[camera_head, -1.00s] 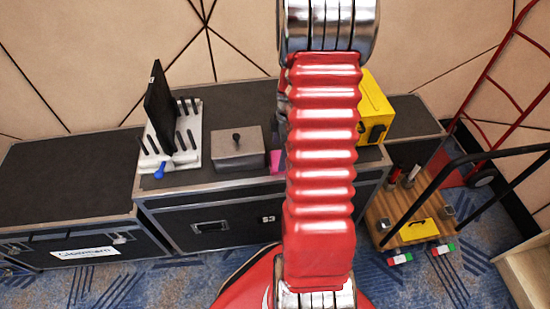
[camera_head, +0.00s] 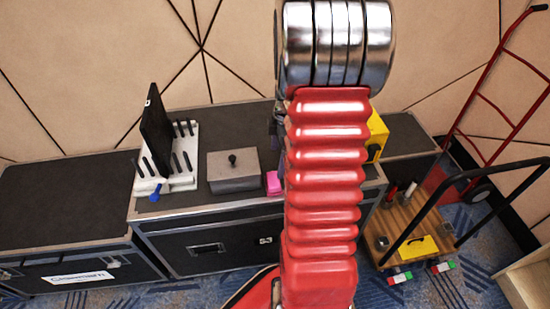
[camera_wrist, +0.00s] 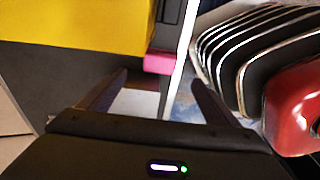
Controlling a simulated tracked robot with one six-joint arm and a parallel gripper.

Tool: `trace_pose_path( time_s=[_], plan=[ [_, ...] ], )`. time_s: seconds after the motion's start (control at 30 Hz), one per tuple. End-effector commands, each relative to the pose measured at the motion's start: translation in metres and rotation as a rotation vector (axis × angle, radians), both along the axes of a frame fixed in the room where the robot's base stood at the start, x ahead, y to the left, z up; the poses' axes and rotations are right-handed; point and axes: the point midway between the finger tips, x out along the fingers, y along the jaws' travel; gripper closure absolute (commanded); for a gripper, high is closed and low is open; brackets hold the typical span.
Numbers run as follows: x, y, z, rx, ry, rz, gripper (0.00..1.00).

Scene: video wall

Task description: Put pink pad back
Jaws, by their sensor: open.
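The pink pad (camera_head: 273,183) is at the front of the black case top, just right of the grey box with a knob, in the head view. My red arm hides what lies to its right. In the wrist view the pink pad (camera_wrist: 158,63) lies just beyond and between my fingertips, apart from them. My gripper (camera_wrist: 157,82) is open with nothing between its fingers. In the head view my gripper is mostly hidden behind my arm.
The grey box (camera_head: 233,180) and a white rack (camera_head: 183,183) with black pegs and an upright dark panel stand to the left. A yellow box (camera_head: 377,138) is partly behind my arm; yellow (camera_wrist: 80,22) fills the wrist view's upper left. A wooden cart (camera_head: 408,225) stands right.

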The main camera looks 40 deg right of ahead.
Motion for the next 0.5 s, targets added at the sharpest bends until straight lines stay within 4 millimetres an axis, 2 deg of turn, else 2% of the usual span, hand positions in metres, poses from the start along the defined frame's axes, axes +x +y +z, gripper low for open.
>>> trace_pose_path(
  time_s=[0.33,0.5],
  plan=[
    [0.000,0.001,0.001,0.000,-0.001,-0.002,0.16],
    [0.005,0.015,0.017,-0.014,-0.008,-0.034,0.16]
  ],
)
